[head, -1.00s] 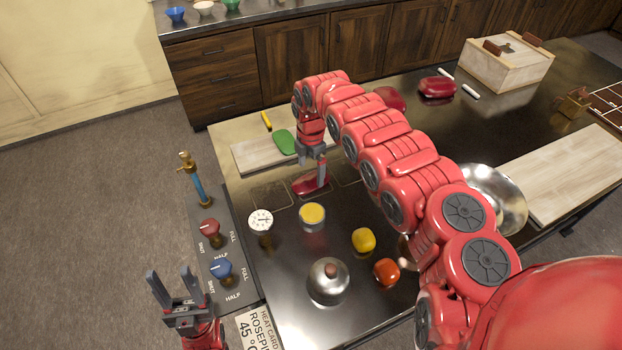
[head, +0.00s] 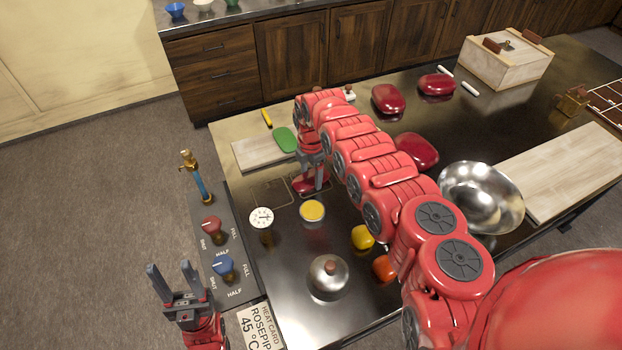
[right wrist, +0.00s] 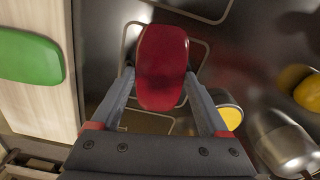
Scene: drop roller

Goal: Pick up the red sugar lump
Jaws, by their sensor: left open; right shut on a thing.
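A glossy red lump (head: 303,187) is at an outlined spot on the dark worktop, left of centre in the head view. It also shows in the right wrist view (right wrist: 162,52). My right gripper (head: 319,184) points down over it. In the right wrist view its two fingers (right wrist: 158,82) are shut on the lump's sides, one on each side. I cannot tell whether the lump touches the worktop. My left gripper (head: 173,270) is open and empty, fingers up, off the worktop's left side.
Other dark red lumps (head: 388,99) lie further back. A yellow-topped tin (head: 312,212), dial (head: 261,219), yellow lump (head: 362,237), orange lump (head: 384,269) and domed lid (head: 328,277) stand nearer. A metal bowl (head: 482,196) is right.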

